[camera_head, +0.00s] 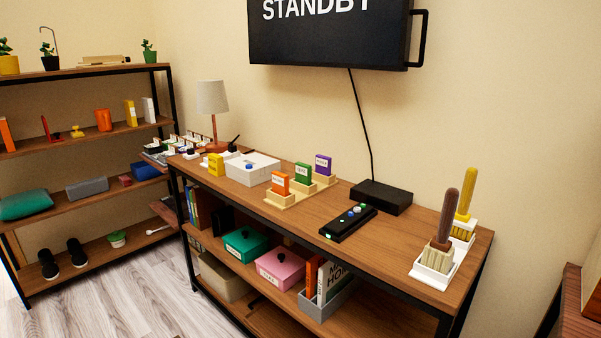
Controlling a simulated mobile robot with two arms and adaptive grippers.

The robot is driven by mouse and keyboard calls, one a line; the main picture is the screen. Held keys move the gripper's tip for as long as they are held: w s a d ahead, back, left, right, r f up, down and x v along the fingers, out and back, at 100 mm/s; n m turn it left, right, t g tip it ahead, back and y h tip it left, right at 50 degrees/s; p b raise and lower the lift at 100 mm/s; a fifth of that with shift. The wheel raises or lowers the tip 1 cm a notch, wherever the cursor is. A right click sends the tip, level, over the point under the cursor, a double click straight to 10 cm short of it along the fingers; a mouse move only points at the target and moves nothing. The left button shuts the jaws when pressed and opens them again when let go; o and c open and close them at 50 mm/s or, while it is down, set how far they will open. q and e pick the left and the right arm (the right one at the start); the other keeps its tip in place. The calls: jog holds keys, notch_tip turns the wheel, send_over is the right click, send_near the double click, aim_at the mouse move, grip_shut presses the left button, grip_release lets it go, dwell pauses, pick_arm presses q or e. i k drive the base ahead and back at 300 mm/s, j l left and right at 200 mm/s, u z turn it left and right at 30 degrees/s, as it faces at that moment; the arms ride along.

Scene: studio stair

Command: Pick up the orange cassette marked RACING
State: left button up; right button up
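An orange cassette (280,184) with a white label stands upright in the front slot of a pale wooden stepped rack (287,201) on the console table. Its label is too small to read. A green cassette (303,174) and a purple cassette (323,165) stand behind it in the same rack. A yellow cassette (216,165) stands apart, left of a white box (256,176) with a blue button. Neither of my grippers shows in the head view.
A black panel with buttons (348,222) and a black box (381,198) sit right of the rack on the wooden table (390,240). Two handled tools in white holders (433,266) stand at the right end. A shelf unit (80,136) stands at left, with clear floor (125,290) before it.

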aim_at(280, 182)
jog(key=z, duration=0.35)
jog(key=i+j+z, duration=0.25)
jog(key=j+z, duration=0.2)
jog(key=i+j+z, duration=0.2)
jog(key=j+z, duration=0.25)
jog(key=l, duration=0.1)
